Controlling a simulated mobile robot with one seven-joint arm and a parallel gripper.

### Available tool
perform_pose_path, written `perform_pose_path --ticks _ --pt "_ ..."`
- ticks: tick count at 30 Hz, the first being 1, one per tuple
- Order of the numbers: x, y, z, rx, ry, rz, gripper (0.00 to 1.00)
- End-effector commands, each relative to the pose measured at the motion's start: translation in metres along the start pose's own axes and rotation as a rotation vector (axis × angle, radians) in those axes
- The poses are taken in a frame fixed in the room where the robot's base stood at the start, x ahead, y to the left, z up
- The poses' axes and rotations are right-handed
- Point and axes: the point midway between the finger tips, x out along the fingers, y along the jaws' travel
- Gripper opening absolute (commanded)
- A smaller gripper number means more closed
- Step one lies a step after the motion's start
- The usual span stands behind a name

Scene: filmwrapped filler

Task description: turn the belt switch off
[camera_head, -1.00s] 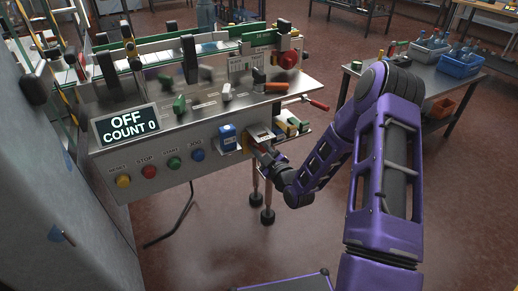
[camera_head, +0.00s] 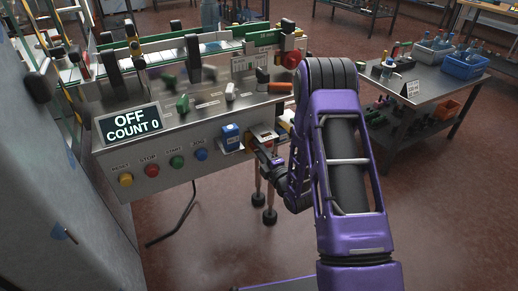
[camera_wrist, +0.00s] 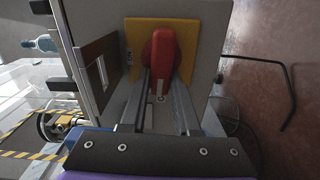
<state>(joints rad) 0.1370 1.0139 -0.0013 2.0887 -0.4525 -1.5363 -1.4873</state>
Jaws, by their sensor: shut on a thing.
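The belt switch has a red handle (camera_wrist: 161,52) on a yellow plate (camera_wrist: 190,32), filling the middle of the wrist view. A small "ON" label is on the plate's left side. My gripper (camera_wrist: 162,88) has one finger on each side of the red handle and is shut on it. The handle itself is hard to make out there. The display (camera_head: 129,123) reads "OFF COUNT 0".
The floor in front is open.

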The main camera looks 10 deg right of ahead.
Motion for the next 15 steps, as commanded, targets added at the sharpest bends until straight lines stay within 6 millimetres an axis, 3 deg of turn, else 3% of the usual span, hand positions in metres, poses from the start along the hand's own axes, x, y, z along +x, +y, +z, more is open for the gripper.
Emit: perform_pose_path --ticks 15 --pt "-0.0001 -0.0012 0.0009 -0.084 -0.001 0.001 0.0"
